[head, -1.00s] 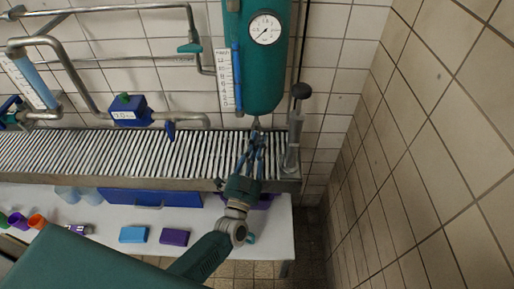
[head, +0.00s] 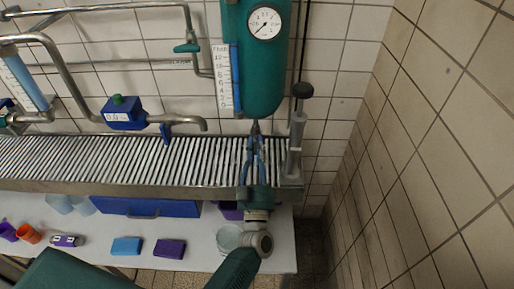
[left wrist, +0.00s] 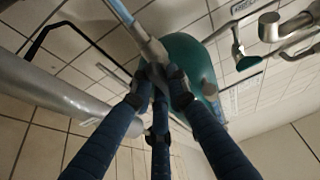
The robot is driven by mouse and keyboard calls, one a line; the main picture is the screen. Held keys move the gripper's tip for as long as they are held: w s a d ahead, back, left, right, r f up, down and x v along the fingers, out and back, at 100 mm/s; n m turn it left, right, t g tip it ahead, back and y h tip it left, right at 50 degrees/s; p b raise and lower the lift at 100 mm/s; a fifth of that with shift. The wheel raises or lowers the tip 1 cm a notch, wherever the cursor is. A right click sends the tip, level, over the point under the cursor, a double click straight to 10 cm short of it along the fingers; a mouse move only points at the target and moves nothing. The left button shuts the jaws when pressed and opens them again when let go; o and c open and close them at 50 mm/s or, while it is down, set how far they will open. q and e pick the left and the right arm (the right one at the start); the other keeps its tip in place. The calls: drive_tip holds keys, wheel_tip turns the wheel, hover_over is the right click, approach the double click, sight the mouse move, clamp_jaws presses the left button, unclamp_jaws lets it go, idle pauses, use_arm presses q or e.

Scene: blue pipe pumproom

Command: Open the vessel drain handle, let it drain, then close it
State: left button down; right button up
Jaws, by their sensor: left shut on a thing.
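The green vessel (head: 262,75) hangs on the wall at upper right in the head view, with a round gauge (head: 265,22) and a blue level tube (head: 235,82) beside a scale. My left gripper (head: 256,138) reaches up to the vessel's underside, its blue fingers closed around the drain handle there. In the left wrist view the fingers (left wrist: 162,78) close on a grey metal piece below the green vessel (left wrist: 187,62). The handle is mostly hidden by the fingers, so its angle is unclear. No flow is visible. My right gripper is not in view.
A slatted metal grate (head: 100,160) runs below the vessel. A grey pump column with a black knob (head: 303,90) stands close to the right of the gripper. A blue flow meter (head: 125,115) and pipes are at left. A white table (head: 205,250) lies below.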

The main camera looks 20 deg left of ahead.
use_arm(q)
drive_tip(key=shift+f, duration=0.15)
idle(0.3)
drive_tip(key=c, duration=1.7)
unclamp_jaws()
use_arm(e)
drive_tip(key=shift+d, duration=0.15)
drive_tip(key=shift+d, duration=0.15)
